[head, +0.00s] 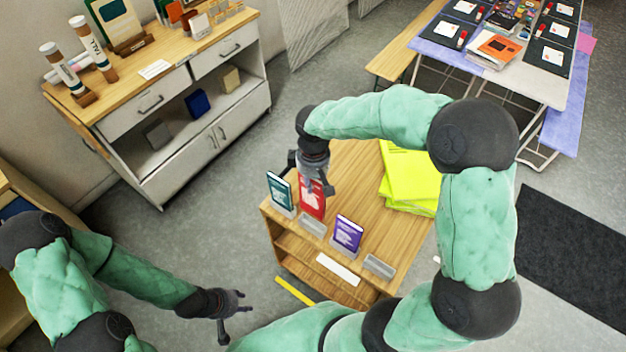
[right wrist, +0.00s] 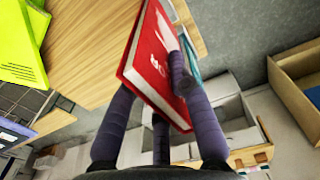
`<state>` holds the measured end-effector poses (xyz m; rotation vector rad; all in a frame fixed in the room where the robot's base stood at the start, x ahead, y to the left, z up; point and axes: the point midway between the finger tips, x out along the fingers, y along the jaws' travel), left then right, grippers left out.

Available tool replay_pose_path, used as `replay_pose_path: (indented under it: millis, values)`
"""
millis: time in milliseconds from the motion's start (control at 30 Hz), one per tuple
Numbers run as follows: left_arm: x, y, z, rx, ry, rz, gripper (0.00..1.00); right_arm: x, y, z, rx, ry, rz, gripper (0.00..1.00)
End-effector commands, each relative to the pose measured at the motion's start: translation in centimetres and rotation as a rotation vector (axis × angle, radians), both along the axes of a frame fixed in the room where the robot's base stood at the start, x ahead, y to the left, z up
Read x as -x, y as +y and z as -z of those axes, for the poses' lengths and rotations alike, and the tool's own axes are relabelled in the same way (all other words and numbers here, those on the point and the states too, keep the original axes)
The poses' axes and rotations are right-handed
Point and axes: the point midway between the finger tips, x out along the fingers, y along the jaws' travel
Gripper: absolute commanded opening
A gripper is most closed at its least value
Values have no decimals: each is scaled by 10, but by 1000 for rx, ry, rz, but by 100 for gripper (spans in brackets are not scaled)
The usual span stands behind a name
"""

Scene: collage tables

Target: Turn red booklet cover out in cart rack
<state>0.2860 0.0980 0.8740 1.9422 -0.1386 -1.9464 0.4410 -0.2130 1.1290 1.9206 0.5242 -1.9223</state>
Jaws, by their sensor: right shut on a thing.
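The red booklet (head: 311,198) stands upright at the wooden cart's (head: 349,158) near edge, by a grey rack slot (head: 313,228). Its face with a white picture and lettering points toward the head camera. My right gripper (head: 318,184) is above it and shut on it. The right wrist view shows the red booklet (right wrist: 158,62) between the dark fingers (right wrist: 155,95), its lettered face in sight. Whether its bottom edge rests in the slot is hard to tell. My left gripper (head: 232,309) is empty, low at the left of the cart, with its fingers apart.
A teal booklet (head: 280,192) stands left of the red one and a purple booklet (head: 347,233) to its right, both in holders. An empty grey holder (head: 379,266) is at the right. Yellow folders (head: 408,178) lie on the cart. A white cabinet (head: 190,115) stands behind left.

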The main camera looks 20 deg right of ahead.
Motion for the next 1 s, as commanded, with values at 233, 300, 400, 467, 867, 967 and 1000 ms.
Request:
replay_pose_path:
  millis: [233, 300, 400, 467, 867, 967, 1000]
  values:
    - [0, 0, 17, 0, -1, 0, 40, 0, 0, 22, 0, 0, 0, 0]
    - [0, 0, 21, 0, -1, 0, 40, 0, 0, 27, 0, 0, 0, 0]
    - [0, 0, 26, 0, -1, 0, 40, 0, 0, 35, 0, 0, 0, 0]
    - [0, 0, 29, 0, -1, 0, 40, 0, 0, 39, 0, 0, 0, 0]
    - [0, 0, 45, 0, -1, 0, 40, 0, 0, 62, -1, 0, 1, 0]
    - [0, 0, 45, 0, -1, 0, 40, 0, 0, 62, -1, -1, 1, 0]
    - [0, 0, 45, 0, -1, 0, 40, 0, 0, 62, -1, -1, 1, 0]
